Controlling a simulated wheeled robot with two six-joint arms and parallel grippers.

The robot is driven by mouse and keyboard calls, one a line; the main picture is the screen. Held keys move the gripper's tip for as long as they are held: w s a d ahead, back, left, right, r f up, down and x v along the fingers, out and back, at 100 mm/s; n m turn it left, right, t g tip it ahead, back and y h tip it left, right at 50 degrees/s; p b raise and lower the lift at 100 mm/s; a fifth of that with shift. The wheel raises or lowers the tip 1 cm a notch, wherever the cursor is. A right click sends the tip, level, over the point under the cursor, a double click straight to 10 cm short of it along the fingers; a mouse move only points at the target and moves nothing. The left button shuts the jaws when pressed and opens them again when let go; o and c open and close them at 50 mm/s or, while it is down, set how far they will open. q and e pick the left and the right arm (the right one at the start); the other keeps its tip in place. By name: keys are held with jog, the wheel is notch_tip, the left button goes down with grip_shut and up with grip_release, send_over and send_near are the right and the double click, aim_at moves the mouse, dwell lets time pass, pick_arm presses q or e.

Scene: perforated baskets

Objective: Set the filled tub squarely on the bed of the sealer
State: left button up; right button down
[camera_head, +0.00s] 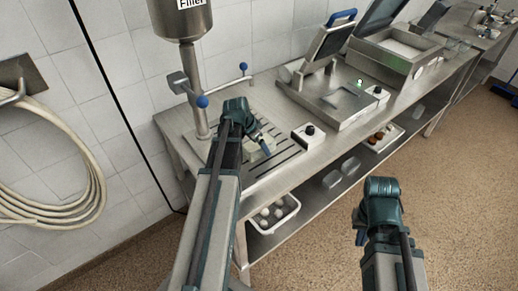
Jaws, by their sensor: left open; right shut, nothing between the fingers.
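A small pale tub (254,156) sits on the slatted drain grid below the filler, partly hidden by my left gripper. Its contents are too small to make out. My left gripper (262,140) is open, with its fingers at the tub; I cannot tell whether they touch it. The sealer (338,116) stands to the right on the steel bench, with its lid (327,40) raised and a blue handle on top. My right gripper (382,188) is shut and empty in front of the bench.
The filler (183,22) with blue-knobbed levers stands at the bench's left end. A small control box (308,135) sits between grid and sealer. A chamber machine (395,52) stands beyond. The lower shelf holds a white bin (273,221), clear tubs and a tray.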

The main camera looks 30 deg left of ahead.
pick_arm(q)
jog(key=shift+f, duration=0.3)
dwell(0.5)
grip_shut()
jog(key=shift+r, duration=0.1)
dwell(0.4)
jog(key=shift+r, duration=0.1)
